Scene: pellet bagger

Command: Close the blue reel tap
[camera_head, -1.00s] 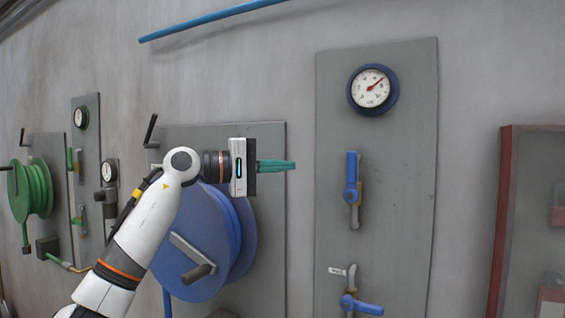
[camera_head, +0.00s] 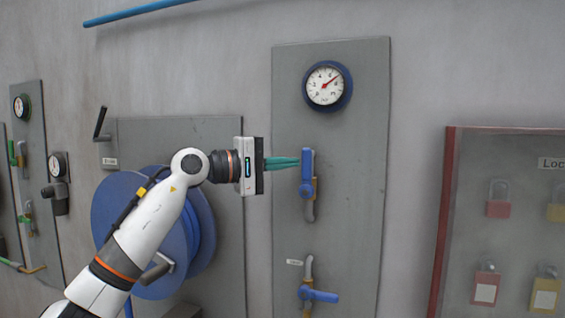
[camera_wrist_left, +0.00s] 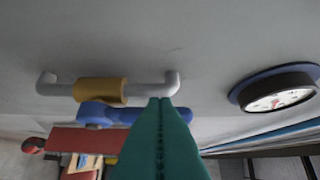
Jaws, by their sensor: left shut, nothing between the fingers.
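Two blue-handled taps are on the grey panel. The upper tap (camera_head: 307,172) has its handle upright, in line with its pipe. The lower tap (camera_head: 318,295) has its handle sideways, across its pipe, with a small label beside it. My left gripper (camera_head: 297,162) has green fingers, shut and empty, with the tips just left of the upper handle. I cannot tell whether they touch it. In the left wrist view the shut fingers (camera_wrist_left: 160,102) overlap the end of the blue handle (camera_wrist_left: 125,112), below a grey pipe with a yellow body (camera_wrist_left: 100,91). My right gripper is not in view.
A gauge with a blue rim (camera_head: 326,86) is above the taps and shows in the left wrist view (camera_wrist_left: 277,92). A blue hose reel (camera_head: 120,225) is behind my left arm. A red-framed lock board (camera_head: 441,220) stands at the right.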

